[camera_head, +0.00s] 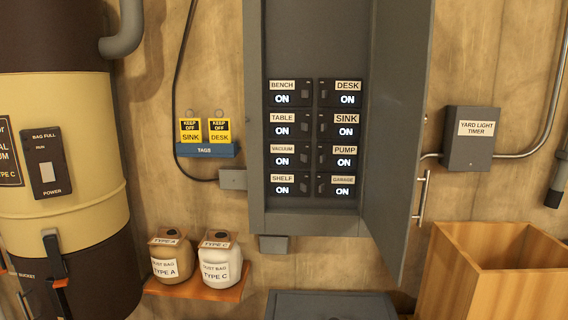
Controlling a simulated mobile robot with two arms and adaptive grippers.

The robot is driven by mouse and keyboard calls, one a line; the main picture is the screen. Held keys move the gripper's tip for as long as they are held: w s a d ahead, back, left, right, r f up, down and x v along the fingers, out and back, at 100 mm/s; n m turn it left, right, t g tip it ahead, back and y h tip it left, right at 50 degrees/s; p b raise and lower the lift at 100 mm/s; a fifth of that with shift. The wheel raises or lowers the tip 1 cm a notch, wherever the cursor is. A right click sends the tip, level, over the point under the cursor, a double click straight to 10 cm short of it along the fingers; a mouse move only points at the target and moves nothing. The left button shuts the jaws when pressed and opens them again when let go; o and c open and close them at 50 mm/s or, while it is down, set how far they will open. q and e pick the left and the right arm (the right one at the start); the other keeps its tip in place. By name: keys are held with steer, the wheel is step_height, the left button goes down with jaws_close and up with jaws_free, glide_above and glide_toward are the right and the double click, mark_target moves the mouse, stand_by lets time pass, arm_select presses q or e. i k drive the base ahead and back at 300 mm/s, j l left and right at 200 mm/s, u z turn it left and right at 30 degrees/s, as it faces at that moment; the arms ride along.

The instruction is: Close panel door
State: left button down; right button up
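The grey panel door (400,130) stands open, hinged at the right side of the panel box (254,120) and swung out toward me. A metal handle (422,198) sits on the door's right side, low down. Inside the box are two columns of labelled breaker switches (314,138), including BENCH, DESK, TABLE, SINK, VACUUM, PUMP, SHELF and what looks like GARAGE, all showing ON. Neither of my grippers is in view.
A wooden bin (500,275) stands at the lower right, close to the door's lower edge. Two dust bag jars sit on a shelf (200,288), left. A grey surface (330,305) lies below the panel.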

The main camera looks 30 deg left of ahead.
mark_target(404, 34)
steer(key=i+l, duration=0.1)
steer(key=l, duration=0.25)
steer(key=i+l+u, duration=0.1)
steer(key=l+u, duration=0.3)
steer(key=l, duration=0.45)
steer(key=l+u, duration=0.35)
steer(key=l, duration=0.5)
steer(key=u, duration=0.55)
steer(key=k+j+z, duration=0.1)
steer(key=k+j, duration=0.05)
steer(key=j, duration=0.05)
